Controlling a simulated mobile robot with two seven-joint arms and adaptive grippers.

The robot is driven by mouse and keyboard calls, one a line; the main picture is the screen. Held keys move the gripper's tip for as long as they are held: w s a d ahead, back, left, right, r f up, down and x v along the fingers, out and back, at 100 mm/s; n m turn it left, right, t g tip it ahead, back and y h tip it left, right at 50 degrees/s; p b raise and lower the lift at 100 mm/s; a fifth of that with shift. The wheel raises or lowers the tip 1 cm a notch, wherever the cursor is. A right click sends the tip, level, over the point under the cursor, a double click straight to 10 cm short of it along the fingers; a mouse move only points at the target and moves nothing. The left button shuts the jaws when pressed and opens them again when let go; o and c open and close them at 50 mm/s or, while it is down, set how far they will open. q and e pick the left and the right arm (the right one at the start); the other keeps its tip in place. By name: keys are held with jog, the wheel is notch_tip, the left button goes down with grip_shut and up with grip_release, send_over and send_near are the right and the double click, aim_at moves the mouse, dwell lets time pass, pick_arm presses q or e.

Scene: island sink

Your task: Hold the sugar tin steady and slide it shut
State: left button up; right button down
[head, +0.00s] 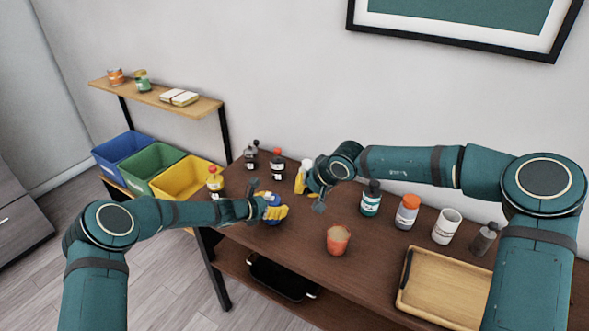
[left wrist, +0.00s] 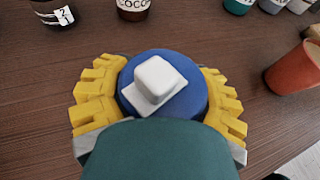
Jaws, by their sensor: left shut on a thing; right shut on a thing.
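The sugar tin seems to be the round blue tin (left wrist: 196,85) between the yellow fingers of my left gripper (left wrist: 160,88). A white square piece with a raised knob (left wrist: 155,78) sits tilted on its top; I cannot tell whether the tin is closed. In the head view the blue tin (head: 273,214) is at the table's left end, and my left gripper (head: 275,207) is shut on it from the left. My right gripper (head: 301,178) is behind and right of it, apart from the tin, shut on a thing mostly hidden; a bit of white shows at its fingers.
An orange cup (head: 338,240) stands right of the tin. A teal bottle (head: 371,198), other containers and a wooden tray (head: 440,290) are to the right. Blue, green and yellow bins (head: 180,178) stand left of the table.

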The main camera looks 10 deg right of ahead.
pick_arm(q)
jog(key=o, duration=1.5)
jog(key=shift+c, duration=0.2)
